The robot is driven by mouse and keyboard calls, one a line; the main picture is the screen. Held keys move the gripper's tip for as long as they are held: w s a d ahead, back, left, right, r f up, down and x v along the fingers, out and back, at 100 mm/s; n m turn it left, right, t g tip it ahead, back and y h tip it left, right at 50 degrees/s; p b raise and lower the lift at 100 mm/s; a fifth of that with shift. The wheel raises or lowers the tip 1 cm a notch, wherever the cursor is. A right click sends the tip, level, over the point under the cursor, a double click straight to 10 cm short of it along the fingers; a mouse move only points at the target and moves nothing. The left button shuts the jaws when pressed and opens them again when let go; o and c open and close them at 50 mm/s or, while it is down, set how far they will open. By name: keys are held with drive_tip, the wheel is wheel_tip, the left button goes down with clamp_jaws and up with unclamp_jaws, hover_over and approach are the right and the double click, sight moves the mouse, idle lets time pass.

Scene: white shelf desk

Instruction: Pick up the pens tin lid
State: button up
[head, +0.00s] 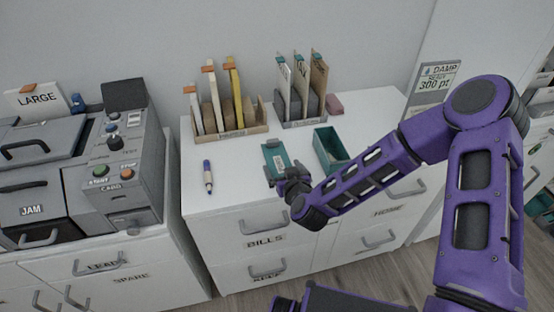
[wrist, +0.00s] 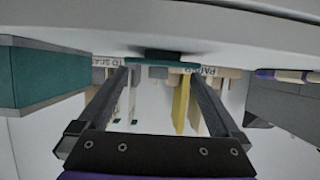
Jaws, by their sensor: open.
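The teal pens tin lid (head: 274,152) lies flat on the white desk, with a pale label on it. In the wrist view, which looks upside down, the lid (wrist: 165,57) shows edge-on just past my fingertips. My gripper (head: 284,177) is low over the desk at the lid's near end. In the wrist view my gripper (wrist: 158,78) has its fingers apart with nothing held between them. Whether a finger touches the lid I cannot tell. The open teal tin (head: 330,148) stands to the right of the lid; the tin (wrist: 50,75) shows at left in the wrist view.
Two file sorters stand along the wall, a left one (head: 228,122) and a right one (head: 300,110). A blue and white pen (head: 208,176) lies left of the lid. A grey machine (head: 115,165) stands further left.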

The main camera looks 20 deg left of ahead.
sight(278, 159)
drive_tip(key=x, duration=0.3)
drive_tip(key=shift+w+a+f, duration=0.15)
drive_tip(key=shift+c, duration=0.2)
drive_tip(key=c, duration=1)
wheel_tip(278, 159, up, 9)
drive_tip(key=p, duration=0.2)
drive_tip(key=shift+m+h, duration=0.3)
drive_tip(key=w+d+r+p, duration=0.1)
drive_tip(key=w+d, duration=0.1)
drive_tip(key=d, duration=0.3)
drive_tip(key=w+d+r, duration=0.2)
drive_tip(key=d, duration=0.2)
drive_tip(key=w+d+r+p, duration=0.1)
drive_tip(key=w+d+r, duration=0.1)
drive_tip(key=d, duration=0.3)
drive_tip(key=shift+d+p, duration=0.3)
